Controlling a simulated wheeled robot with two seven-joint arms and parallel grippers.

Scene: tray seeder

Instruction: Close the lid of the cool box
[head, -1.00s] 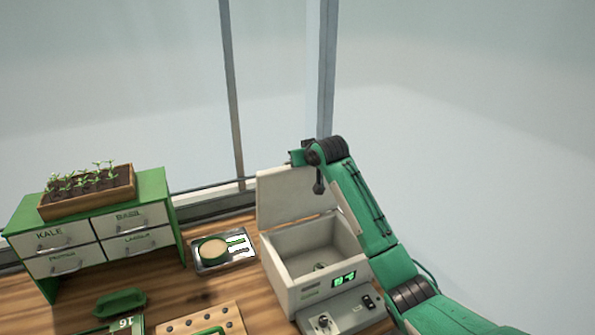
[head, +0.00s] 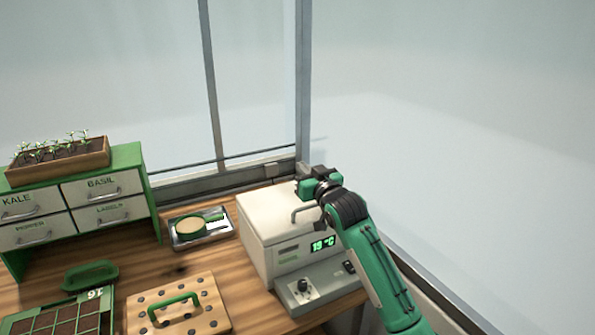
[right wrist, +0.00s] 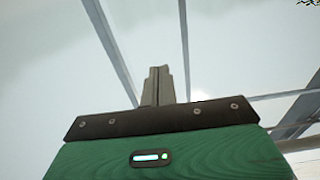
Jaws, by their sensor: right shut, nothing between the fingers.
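The cool box (head: 262,262) is a white box with a green temperature display, standing on the wooden bench in the head view. Its lid (head: 272,207) lies flat across the top, and the inside is hidden. A grey handle (head: 303,213) shows at the lid's front right. My right gripper (head: 303,172) is at the lid's back right edge; I cannot tell whether it touches the lid. In the right wrist view its fingers (right wrist: 157,86) are together with nothing between them. My left gripper is not in view.
A drawer cabinet (head: 130,160) with a seedling planter (head: 97,158), a wooden dibber board (head: 205,290) and a seed tray (head: 60,310) stand further left. Windows are behind.

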